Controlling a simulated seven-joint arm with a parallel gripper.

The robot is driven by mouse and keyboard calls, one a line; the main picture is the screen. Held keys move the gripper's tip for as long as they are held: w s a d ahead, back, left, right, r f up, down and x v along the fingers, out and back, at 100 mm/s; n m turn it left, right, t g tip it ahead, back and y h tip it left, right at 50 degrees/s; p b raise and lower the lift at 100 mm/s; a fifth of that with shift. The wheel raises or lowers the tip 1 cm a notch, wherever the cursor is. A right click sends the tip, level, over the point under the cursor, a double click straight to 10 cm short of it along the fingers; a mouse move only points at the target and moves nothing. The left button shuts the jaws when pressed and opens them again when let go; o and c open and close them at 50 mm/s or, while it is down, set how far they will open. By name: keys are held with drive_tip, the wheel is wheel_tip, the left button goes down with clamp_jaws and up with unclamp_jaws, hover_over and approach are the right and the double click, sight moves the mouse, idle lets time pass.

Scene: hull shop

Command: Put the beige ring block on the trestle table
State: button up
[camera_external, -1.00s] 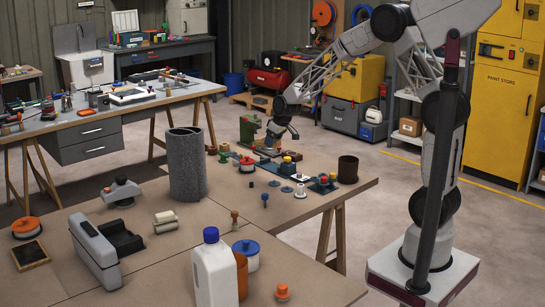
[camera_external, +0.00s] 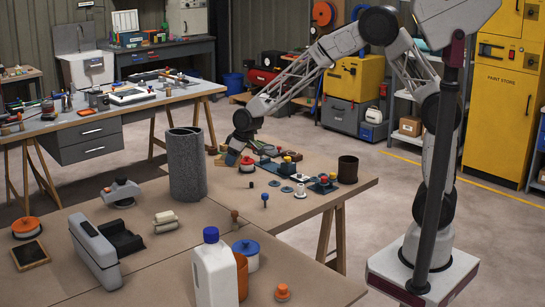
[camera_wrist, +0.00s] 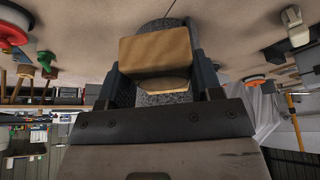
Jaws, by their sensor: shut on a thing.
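My gripper (camera_external: 232,155) is shut on the beige ring block (camera_wrist: 157,52). In the wrist view the block sits between the two dark fingers, a squared tan face with a rounded lower part; I cannot make out its hole. My gripper is above the far part of the brown trestle table (camera_external: 350,190), just right of the tall grey speckled cylinder (camera_external: 187,165). This cylinder also shows behind the block in the wrist view (camera_wrist: 165,98).
A red-and-white item (camera_external: 247,165) is close to my gripper, with several small pegs and a dark cup (camera_external: 348,169) to the right. A white bottle (camera_external: 214,270), blue-lidded pot (camera_external: 246,256) and grey device (camera_external: 95,252) stand nearer.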

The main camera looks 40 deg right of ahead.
drive_tip(key=s+a+n+g+y, duration=0.1)
drive_tip(key=s+a+n, duration=0.1)
drive_tip(key=s+a, duration=0.85)
drive_tip(key=s+a+n, duration=0.2)
drive_tip(key=s+a, duration=0.5)
drive_tip(key=a, duration=0.7)
drive_tip(key=s+a+n+g+y, duration=0.1)
drive_tip(key=s+a+n, duration=0.1)
drive_tip(key=s+a, duration=0.85)
drive_tip(key=shift+h, duration=0.3)
drive_tip(key=shift+w+x, duration=0.2)
drive_tip(key=shift+x, duration=1.2)
drive_tip(key=shift+w+x, duration=0.2)
drive_tip(key=shift+x, duration=1.2)
drive_tip(key=shift+f, duration=3.05)
drive_tip(key=shift+f, duration=0.1)
drive_tip(key=shift+f, duration=1.8)
